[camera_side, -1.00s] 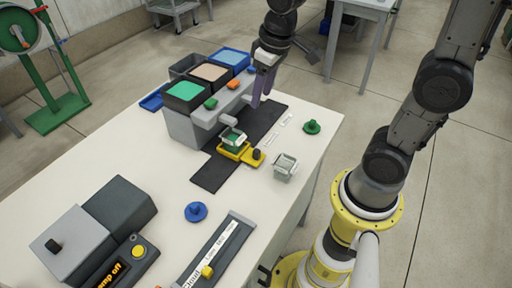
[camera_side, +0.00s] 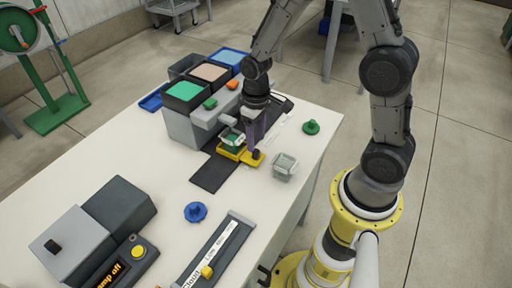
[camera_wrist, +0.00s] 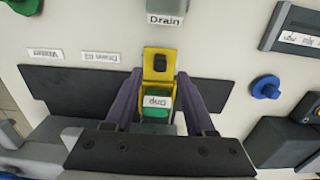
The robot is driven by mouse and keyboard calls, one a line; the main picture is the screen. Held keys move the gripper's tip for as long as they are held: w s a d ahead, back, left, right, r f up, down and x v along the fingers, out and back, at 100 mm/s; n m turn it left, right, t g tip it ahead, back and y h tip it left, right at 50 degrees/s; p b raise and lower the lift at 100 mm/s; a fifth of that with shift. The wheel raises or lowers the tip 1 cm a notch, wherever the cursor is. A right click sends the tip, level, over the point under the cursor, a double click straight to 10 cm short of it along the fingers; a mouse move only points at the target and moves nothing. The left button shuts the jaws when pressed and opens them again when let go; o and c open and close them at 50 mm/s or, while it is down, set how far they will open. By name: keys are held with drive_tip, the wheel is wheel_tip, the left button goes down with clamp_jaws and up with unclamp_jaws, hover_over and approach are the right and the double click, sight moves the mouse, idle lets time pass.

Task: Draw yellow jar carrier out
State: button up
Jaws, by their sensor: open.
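The yellow jar carrier (camera_side: 252,160) lies on the dark mat on the table, with a black knob on its outer end. It also shows in the wrist view (camera_wrist: 158,53), knob end pointing up the picture. A jar with green contents (camera_wrist: 156,114), labelled "Drip", sits in it below the grey dispenser. My gripper (camera_wrist: 160,76) is open, one finger on each side of the carrier, around the jar and just short of the knob. In the side view, my gripper (camera_side: 260,137) is low over the carrier and partly hides it. Contact with the carrier cannot be told.
The grey dispenser (camera_side: 184,128) with coloured bins stands behind. A green knob (camera_side: 311,127) and a blue knob (camera_side: 195,212) sit on the table at either side.

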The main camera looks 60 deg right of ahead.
sight(256, 150)
drive_tip(key=shift+f, duration=2.2)
clamp_jaws()
